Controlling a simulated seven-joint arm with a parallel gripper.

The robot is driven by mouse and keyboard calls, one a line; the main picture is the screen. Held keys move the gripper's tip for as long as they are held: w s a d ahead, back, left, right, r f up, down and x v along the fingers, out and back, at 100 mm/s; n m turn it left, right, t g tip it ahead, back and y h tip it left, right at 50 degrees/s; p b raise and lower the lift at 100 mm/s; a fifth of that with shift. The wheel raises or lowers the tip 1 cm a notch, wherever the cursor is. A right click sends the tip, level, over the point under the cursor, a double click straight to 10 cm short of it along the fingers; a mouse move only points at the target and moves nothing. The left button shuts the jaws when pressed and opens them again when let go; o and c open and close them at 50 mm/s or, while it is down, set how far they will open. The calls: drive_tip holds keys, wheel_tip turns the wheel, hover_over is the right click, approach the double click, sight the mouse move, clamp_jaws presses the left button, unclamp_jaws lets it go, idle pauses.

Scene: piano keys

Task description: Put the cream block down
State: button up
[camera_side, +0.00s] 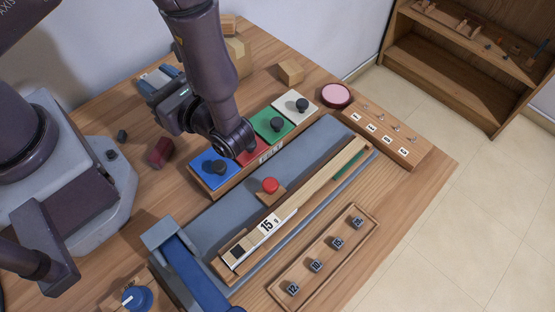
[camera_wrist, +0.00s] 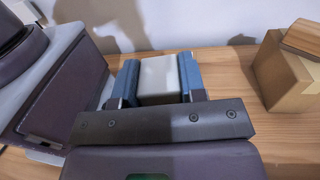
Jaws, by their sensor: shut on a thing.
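The cream block (camera_wrist: 158,78) sits between the two blue fingers of my gripper (camera_wrist: 158,72) in the wrist view, with a finger against each side. My gripper (camera_side: 158,80) is shut on the block. In the side view it points toward the back left of the wooden table, near the wall. There the block is mostly hidden by the fingers. I cannot tell whether its underside touches the table.
A cardboard box (camera_side: 239,57) stands right of my gripper, also in the wrist view (camera_wrist: 284,75). A dark red block (camera_side: 160,152) lies in front. A row of coloured panels with knobs (camera_side: 212,167) is to the right. Bare wood (camera_wrist: 225,65) lies between gripper and box.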

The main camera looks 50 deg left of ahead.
drive_tip(key=w+d+r+m+t+h, duration=0.1)
drive_tip(key=w+d+m+t+h, duration=0.5)
drive_tip(key=d+t, duration=0.25)
drive_tip(key=w+d+r+m+t+h, duration=0.25)
drive_tip(key=w+d+m+t, duration=0.25)
drive_tip(key=d+m+t, duration=0.4)
drive_tip(key=d+m+t+h, duration=0.3)
drive_tip(key=d+m+h, duration=0.1)
drive_tip(key=d+h, duration=0.5)
drive_tip(key=shift+w+d+f, duration=1.55)
drive_tip(key=shift+w+f, duration=0.1)
drive_tip(key=shift+f, duration=0.35)
drive_tip(key=shift+w+d+f, duration=1.6)
drive_tip(key=shift+f, duration=0.45)
drive_tip(key=shift+w+d+f, duration=1.55)
drive_tip(key=shift+w+f, duration=0.1)
drive_tip(key=shift+f, duration=0.35)
